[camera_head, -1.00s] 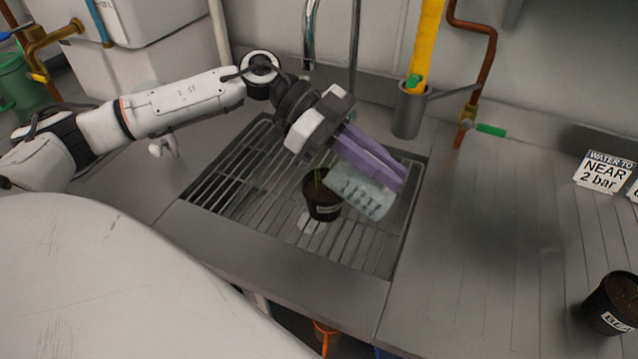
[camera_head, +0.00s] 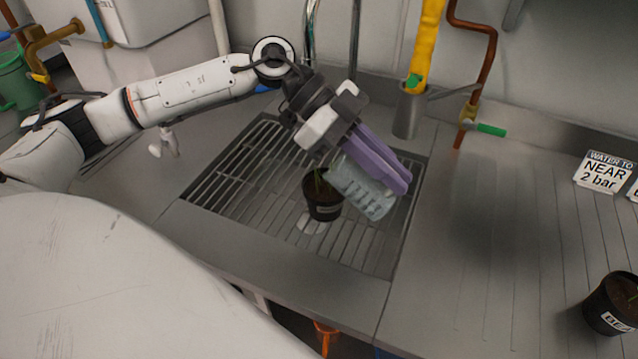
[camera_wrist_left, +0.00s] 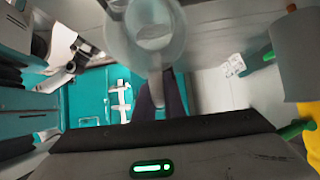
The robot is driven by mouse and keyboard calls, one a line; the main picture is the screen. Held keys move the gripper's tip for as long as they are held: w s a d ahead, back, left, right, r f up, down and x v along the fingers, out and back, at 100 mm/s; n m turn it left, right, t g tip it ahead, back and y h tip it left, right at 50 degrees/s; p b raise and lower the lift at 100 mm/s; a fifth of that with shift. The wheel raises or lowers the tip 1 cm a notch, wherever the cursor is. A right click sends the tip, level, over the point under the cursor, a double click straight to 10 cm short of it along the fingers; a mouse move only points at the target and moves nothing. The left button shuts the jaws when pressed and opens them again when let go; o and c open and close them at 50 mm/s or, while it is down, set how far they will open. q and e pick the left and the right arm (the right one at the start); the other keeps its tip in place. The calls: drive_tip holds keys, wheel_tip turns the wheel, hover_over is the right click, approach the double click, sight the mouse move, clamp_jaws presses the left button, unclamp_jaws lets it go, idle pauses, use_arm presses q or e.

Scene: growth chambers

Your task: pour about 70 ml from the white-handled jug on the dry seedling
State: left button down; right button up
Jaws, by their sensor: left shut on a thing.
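The jug (camera_head: 362,190) is clear and grey-blue with markings. It hangs tilted over the sink grate, one end close beside and partly in front of the pot's upper right. My left gripper (camera_head: 393,176), with purple fingers, is shut on the jug's handle, which the fingers hide in the head view. In the left wrist view the jug (camera_wrist_left: 150,35) is at the top, its pale handle (camera_wrist_left: 157,88) running down between the fingers. A small black pot (camera_head: 324,205) with a green seedling (camera_head: 319,181) and pale label stands upright on the grate. I cannot make out any flowing water.
The slatted grate (camera_head: 235,185) is set into a steel counter. A second labelled black pot (camera_head: 612,303) stands at the right edge. Taps and pipes line the wall.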

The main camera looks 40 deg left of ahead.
use_arm(q)
drive_tip(key=shift+d+y, duration=0.3)
drive_tip(key=shift+y, duration=0.1)
drive_tip(key=y, duration=0.1)
drive_tip(key=d+y, duration=0.1)
drive_tip(key=y, duration=0.1)
drive_tip(key=shift+w+d+f+g, duration=0.15)
drive_tip(key=shift+w+f+g, duration=0.05)
drive_tip(key=shift+f+g, duration=0.1)
drive_tip(key=shift+f, duration=0.5)
drive_tip(key=shift+d+f, duration=0.15)
idle(1.0)
drive_tip(key=d+f+y, duration=0.1)
drive_tip(key=f, duration=0.1)
drive_tip(key=d+f+y, duration=0.1)
drive_tip(key=f+y, duration=0.1)
drive_tip(key=d+f+g+y, duration=0.1)
drive_tip(key=f+y, duration=0.1)
drive_tip(key=shift+w+d+f, duration=0.2)
drive_tip(key=shift+w+d, duration=0.1)
drive_tip(key=shift+d+f+y, duration=0.2)
drive_tip(key=shift+f+y, duration=0.9)
